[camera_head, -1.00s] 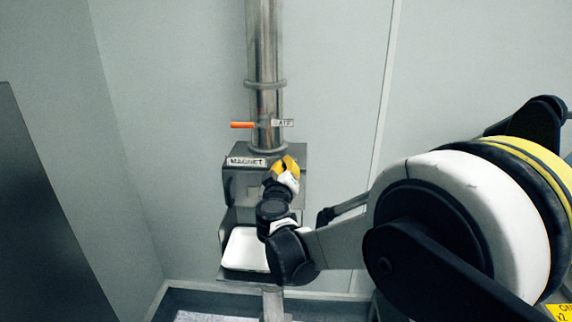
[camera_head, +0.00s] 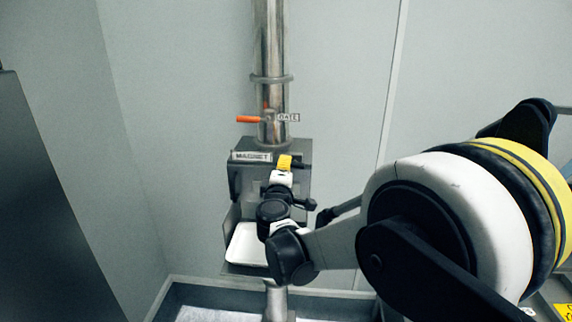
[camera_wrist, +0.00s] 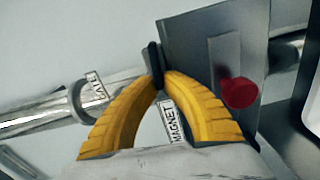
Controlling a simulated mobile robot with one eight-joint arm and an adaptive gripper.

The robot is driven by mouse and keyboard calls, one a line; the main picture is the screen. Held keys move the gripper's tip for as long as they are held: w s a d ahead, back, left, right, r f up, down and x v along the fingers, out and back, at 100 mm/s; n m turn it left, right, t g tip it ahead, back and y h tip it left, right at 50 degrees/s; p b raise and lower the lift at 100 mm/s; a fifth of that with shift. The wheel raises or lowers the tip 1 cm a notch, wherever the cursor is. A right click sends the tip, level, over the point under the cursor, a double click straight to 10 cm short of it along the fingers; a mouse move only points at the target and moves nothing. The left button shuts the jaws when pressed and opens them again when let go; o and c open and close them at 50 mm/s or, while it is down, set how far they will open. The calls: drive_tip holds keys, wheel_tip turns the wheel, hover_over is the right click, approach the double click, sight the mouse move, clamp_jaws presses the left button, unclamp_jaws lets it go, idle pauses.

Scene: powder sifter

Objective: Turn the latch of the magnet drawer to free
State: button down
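The magnet drawer housing (camera_head: 238,181) is a grey metal box under the vertical pipe, with a MAGNET label (camera_head: 251,156) on its front. The latch (camera_wrist: 153,58) is a short dark bar between my yellow fingertips in the wrist view. In the head view the latch (camera_head: 303,165) sticks out to the right of the fingers, roughly level. My gripper (camera_head: 285,160) is at the upper right of the housing front, its fingertips closed together on the latch; the gripper also shows in the wrist view (camera_wrist: 160,80). The fingers hide part of the latch. A red knob (camera_wrist: 238,92) is beside the right finger.
An orange gate handle (camera_head: 248,119) with a GATE label (camera_head: 288,118) is on the pipe (camera_head: 269,50) above. A white tray (camera_head: 240,245) sits below the housing. A dark panel (camera_head: 40,210) stands at the left. The wall behind is plain.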

drive_tip(key=shift+f+n, duration=0.15)
drive_tip(key=shift+n, duration=0.35)
drive_tip(key=c, duration=1.5)
unclamp_jaws()
drive_tip(key=s, duration=1.2)
drive_tip(key=shift+a, duration=0.2)
